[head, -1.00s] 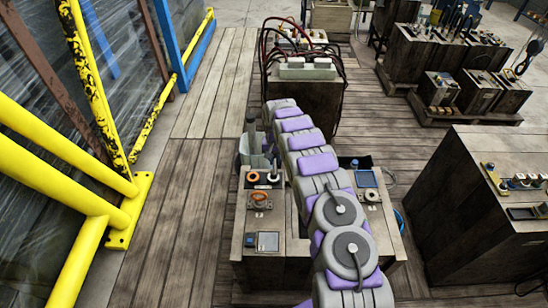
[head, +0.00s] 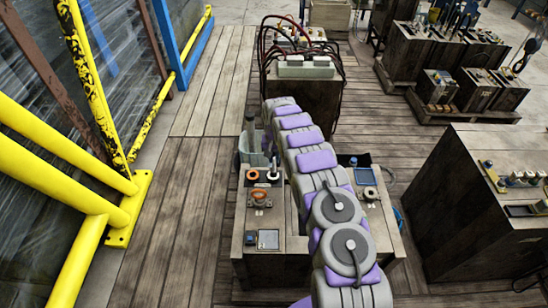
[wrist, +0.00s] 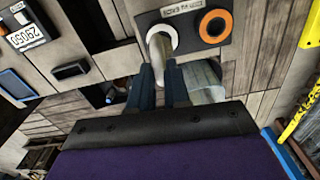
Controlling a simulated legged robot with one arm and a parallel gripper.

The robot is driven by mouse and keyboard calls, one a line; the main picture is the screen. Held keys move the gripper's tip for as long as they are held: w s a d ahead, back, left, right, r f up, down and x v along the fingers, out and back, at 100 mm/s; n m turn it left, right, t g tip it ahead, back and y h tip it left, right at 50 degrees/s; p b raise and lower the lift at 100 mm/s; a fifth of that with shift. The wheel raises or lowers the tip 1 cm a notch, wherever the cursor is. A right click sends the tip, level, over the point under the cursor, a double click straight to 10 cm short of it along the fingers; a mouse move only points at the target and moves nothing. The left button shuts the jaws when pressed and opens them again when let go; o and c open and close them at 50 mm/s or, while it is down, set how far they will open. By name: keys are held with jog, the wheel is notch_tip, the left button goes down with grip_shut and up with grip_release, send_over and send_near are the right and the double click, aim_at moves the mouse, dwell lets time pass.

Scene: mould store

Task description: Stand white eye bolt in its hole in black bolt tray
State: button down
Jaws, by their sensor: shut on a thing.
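The black bolt tray (wrist: 187,24) is at the top of the wrist view, with an orange ring (wrist: 216,26) and a white ring (wrist: 162,38) on it. My gripper (wrist: 169,70) has its dark fingers shut on the white eye bolt (wrist: 157,54), of which a pale grey rod shows. The rod runs up to the white ring; I cannot tell how deep it sits. In the head view the tray (head: 263,182) is on the left part of the wooden bench, with the white ring (head: 272,174) by the arm. My arm hides most of the gripper there.
A grey bucket (wrist: 205,82) stands close beside the fingers. The bench (head: 281,262) also carries an orange ringed part (head: 259,196) and a small framed panel (head: 268,239). A crate with cables (head: 306,90) is behind. Yellow rails (head: 60,175) stand left.

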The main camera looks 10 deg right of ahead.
jog(key=shift+a, duration=0.15)
jog(key=shift+a+f, duration=0.1)
jog(key=shift+f, duration=1.4)
dwell(1.5)
jog(key=c, duration=1)
grip_release()
